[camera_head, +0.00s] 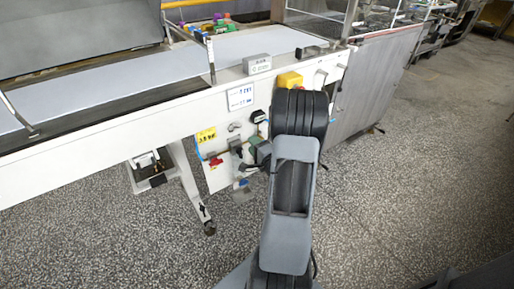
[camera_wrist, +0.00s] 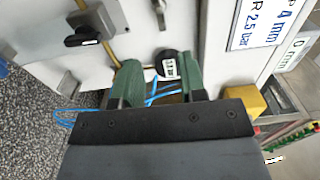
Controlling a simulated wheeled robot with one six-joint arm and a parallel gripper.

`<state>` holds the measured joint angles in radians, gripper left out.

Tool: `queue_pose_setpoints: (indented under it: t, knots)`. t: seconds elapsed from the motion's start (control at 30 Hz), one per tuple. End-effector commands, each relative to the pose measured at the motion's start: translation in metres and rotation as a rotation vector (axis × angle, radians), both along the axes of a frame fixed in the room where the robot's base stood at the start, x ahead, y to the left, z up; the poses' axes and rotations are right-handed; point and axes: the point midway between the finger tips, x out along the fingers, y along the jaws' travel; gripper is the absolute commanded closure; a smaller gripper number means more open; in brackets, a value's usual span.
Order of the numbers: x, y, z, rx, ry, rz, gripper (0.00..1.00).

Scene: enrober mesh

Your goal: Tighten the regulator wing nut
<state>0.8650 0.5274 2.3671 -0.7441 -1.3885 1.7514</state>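In the wrist view my gripper (camera_wrist: 160,72) points at a white machine panel (camera_wrist: 225,35), its two green fingers apart with a gap between them. A small black round part with a white label (camera_wrist: 169,66), perhaps the regulator's gauge, shows in the gap close to the right finger; I cannot tell whether they touch. I cannot make out the wing nut for certain. A black knob (camera_wrist: 84,39) sits on a grey box at upper left. In the head view my gripper (camera_head: 260,153) is at the panel, partly hidden by my arm.
Blue hoses (camera_wrist: 155,96) run behind the fingers. A brass-coloured rod (camera_wrist: 109,53) stands left of them, a yellow block (camera_wrist: 250,101) to the right. In the head view, a red handle (camera_head: 215,161) is low on the panel. Open speckled floor (camera_head: 410,180) lies to the right.

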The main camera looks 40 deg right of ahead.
Motion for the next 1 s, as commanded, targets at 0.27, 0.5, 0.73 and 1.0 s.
queue_pose_setpoints:
  t: [0.27, 0.5, 0.73, 1.0]
  knots:
    - [-0.019, 0.003, 0.0, 0.001, 0.0, 0.001, 0.62]
    - [-0.019, 0.003, 0.0, 0.0, 0.0, 0.001, 0.62]
    - [-0.019, 0.003, 0.0, 0.0, 0.0, 0.001, 0.62]
    - [-0.019, 0.002, -0.007, -0.078, 0.049, -0.005, 0.62]
